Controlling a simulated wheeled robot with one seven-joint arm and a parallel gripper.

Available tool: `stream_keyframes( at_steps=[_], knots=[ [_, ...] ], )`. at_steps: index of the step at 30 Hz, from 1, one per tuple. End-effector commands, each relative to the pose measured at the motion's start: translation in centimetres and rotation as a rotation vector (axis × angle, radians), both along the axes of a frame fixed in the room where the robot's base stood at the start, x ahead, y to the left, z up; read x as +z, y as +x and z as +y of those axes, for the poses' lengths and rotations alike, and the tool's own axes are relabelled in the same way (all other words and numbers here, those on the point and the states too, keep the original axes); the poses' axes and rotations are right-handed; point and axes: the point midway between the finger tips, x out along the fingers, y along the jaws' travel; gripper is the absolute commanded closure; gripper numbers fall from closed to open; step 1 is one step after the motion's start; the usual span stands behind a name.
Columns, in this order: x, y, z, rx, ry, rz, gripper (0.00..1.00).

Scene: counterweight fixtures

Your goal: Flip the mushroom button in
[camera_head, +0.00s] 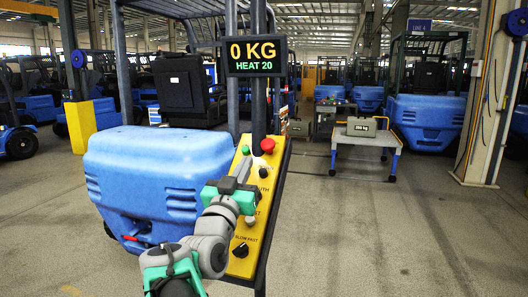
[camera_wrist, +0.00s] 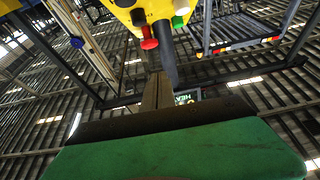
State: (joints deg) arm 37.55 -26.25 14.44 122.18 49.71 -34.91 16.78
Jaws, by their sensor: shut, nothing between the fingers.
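The red mushroom button (camera_head: 267,145) stands at the top right of a sloping yellow control panel (camera_head: 239,265). In the wrist view the red button (camera_wrist: 148,38) shows from the side on a dark stem, near the top. My gripper (camera_head: 246,161) is shut and empty, its fingers pointing up the panel. Its tips appear just below the green button (camera_head: 246,150) in the head view, left of the red button and apart from it. In the wrist view the shut fingers (camera_wrist: 160,76) point up toward the panel, below the red button. Whether they touch the panel is unclear.
A black knob (camera_head: 240,250) sits low on the panel; my arm covers part of the panel. A display reading 0 KG, HEAT 20 (camera_head: 252,56) hangs above. A blue forklift body (camera_head: 150,165) stands close on the left. A cart (camera_head: 362,135) is farther back; the right floor is open.

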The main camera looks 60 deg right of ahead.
Motion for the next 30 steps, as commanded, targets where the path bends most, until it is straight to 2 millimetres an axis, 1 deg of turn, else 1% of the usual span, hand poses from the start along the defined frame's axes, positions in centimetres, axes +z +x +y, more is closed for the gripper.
stream_keyframes(
  at_steps=[1,3,11,14,17,28,29,30],
  knots=[
    [0.7,-0.9,-0.2,-0.022,-0.036,-0.003,1.00],
    [1.4,-1.3,-0.1,-0.033,-0.062,-0.006,1.00],
    [1.5,-1.2,-0.1,-0.031,-0.061,-0.006,1.00],
    [1.8,-1.1,-0.7,-0.032,-0.060,-0.005,1.00],
    [2.4,-1.0,-1.9,-0.034,-0.057,-0.004,1.00],
    [5.8,0.1,-9.2,-0.033,-0.058,-0.004,1.00],
    [5.7,0.2,-9.7,-0.032,-0.057,-0.003,1.00],
    [4.4,0.4,-10.1,-0.030,-0.053,-0.001,1.00]
  ],
)
